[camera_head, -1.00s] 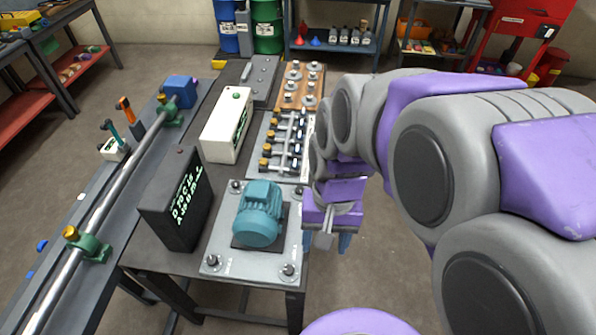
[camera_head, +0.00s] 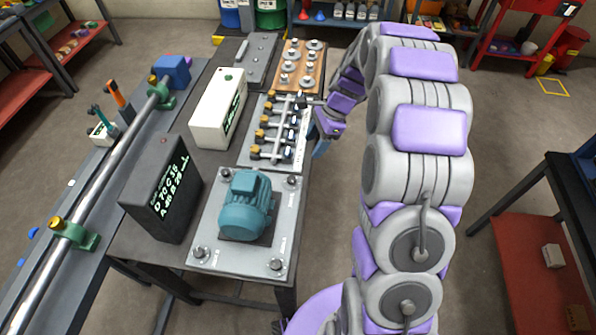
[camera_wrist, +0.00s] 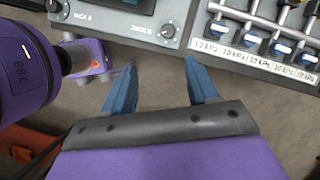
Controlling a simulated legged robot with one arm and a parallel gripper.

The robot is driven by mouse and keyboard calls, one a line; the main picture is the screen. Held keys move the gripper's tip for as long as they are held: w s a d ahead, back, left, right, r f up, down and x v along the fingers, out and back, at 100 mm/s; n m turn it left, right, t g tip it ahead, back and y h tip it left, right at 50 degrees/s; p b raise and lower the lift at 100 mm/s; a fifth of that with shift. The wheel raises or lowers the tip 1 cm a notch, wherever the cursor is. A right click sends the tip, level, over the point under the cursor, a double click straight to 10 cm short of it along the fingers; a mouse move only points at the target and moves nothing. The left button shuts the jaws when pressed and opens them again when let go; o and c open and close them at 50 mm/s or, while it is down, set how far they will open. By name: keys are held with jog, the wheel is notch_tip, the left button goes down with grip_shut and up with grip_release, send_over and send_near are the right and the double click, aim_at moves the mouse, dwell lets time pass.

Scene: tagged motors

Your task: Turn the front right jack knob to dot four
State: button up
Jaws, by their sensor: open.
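The front right jack knob (camera_head: 276,264) is at the near right corner; the back right knob (camera_head: 292,180) is farther off. In the wrist view the plate's edge (camera_wrist: 120,22) is at the top, with one knob (camera_wrist: 168,30) near its right end and another (camera_wrist: 55,5) at top left. My gripper (camera_head: 322,144) is off the table's right edge, apart from the knobs. Its blue fingers (camera_wrist: 160,82) are spread and empty. Dot marks are too small to read.
A rack of levers (camera_head: 275,133) stands behind the plate; its label strip shows at right in the wrist view (camera_wrist: 255,60). A black display box (camera_head: 162,190) and a white box (camera_head: 217,108) stand left. Open floor (camera_head: 325,230) lies right of the table.

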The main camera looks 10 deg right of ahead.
jog(key=w+d+f, duration=0.1)
jog(key=m+b, duration=0.1)
jog(key=b, duration=0.2)
send_near(292, 179)
jog(key=x, duration=0.8)
jog(key=shift+a+f, duration=0.1)
jog(key=shift+a, duration=0.1)
jog(key=shift+d, duration=0.1)
jog(key=shift+d, duration=0.2)
jog(key=shift+c, duration=0.5)
jog(key=shift+a, duration=0.1)
jog(key=c, duration=0.9)
jog(key=shift+c, duration=0.2)
